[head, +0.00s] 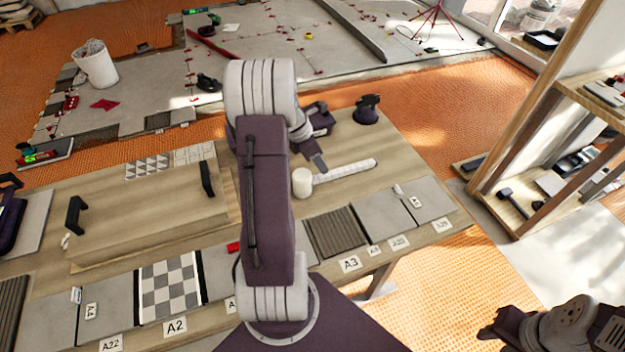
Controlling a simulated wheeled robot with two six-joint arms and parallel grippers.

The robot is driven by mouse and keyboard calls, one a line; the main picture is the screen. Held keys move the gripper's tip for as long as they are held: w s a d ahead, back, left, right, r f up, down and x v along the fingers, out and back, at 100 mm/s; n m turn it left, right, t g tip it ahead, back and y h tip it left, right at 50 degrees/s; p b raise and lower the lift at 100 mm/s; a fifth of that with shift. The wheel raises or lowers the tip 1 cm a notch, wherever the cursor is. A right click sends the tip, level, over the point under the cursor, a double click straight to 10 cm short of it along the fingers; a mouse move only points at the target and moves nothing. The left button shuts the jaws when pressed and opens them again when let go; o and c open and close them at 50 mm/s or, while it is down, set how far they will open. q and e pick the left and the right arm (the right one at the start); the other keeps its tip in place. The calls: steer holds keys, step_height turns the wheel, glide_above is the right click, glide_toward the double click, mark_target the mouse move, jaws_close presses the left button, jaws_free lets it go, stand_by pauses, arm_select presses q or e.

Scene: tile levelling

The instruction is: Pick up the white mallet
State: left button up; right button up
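The white mallet (345,173) lies on the wooden workbench (400,160). Its round pale head is at the left and its wrapped-looking handle points right and slightly away. My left arm crosses the middle of the view. Its dark gripper (322,136) is just behind the mallet head, with its fingers apart and nothing seen between them. It appears apart from the mallet, though its height is hard to judge. My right gripper (497,327) is at the bottom right, off the bench and far from the mallet; its fingers are not clear.
A dark suction-cup-like tool (367,110) stands behind the mallet. A wooden board with black handles (75,215) lies to the left. Labelled tile samples (335,231) line the front edge. A shelf (540,120) stands at the right. The bench right of the handle is clear.

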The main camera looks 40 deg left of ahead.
mark_target(330, 173)
arm_select(q)
steer(key=shift+s, duration=0.25)
steer(key=x, duration=0.2)
steer(key=b+x, duration=0.1)
steer(key=x, duration=0.1)
steer(key=shift+w+a, duration=0.2)
steer(key=shift+w, duration=0.25)
steer(key=shift+d+f, duration=0.15)
steer(key=shift+f, duration=0.15)
steer(key=x, duration=0.3)
steer(key=b+x, duration=0.1)
steer(key=x, duration=0.1)
steer(key=shift+w+d+r, duration=0.1)
steer(key=shift+w+d, duration=0.05)
steer(key=shift+w, duration=0.1)
steer(key=shift+s+r, duration=0.1)
arm_select(e)
steer(key=shift+w+f, duration=0.25)
steer(key=shift+f, duration=0.95)
arm_select(q)
steer(key=c, duration=0.3)
jaws_close()
